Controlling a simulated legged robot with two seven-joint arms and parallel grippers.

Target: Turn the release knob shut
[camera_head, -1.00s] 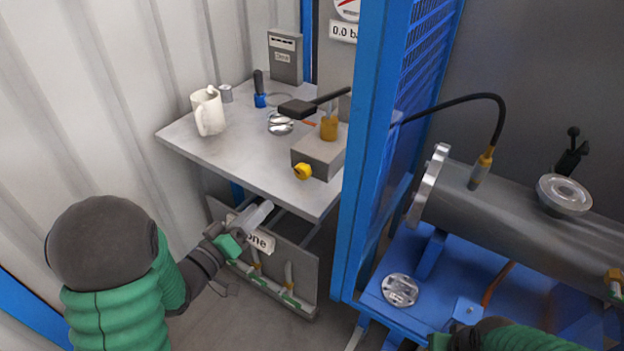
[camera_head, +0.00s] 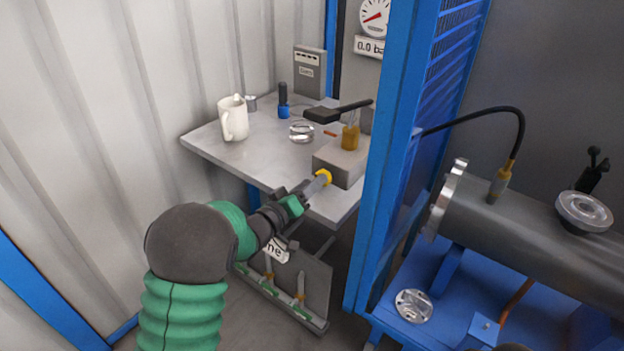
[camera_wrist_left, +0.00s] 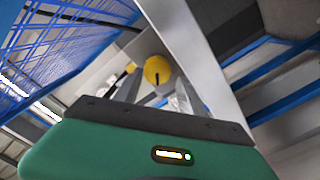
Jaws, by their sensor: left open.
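The yellow release knob (camera_head: 325,178) is on the front face of a grey pump block (camera_head: 341,160) on the table. In the left wrist view the round knob (camera_wrist_left: 158,70) carries a dark mark and shows just beyond the finger ends. My left gripper (camera_head: 319,184) is open, with its fingertips close to the knob in the head view. In the left wrist view its fingers (camera_wrist_left: 150,92) stand apart. I cannot tell whether they touch the knob. My right gripper does not show clearly; only a dark bit of my arm is at the bottom edge.
The grey table (camera_head: 240,152) holds a white jug (camera_head: 233,120), a glass dish (camera_head: 301,131) and a blue-based tool (camera_head: 284,103). A pump lever (camera_head: 338,111) rises above the block. A blue post (camera_head: 388,150) stands close to its right. A gauge (camera_head: 375,18) hangs behind.

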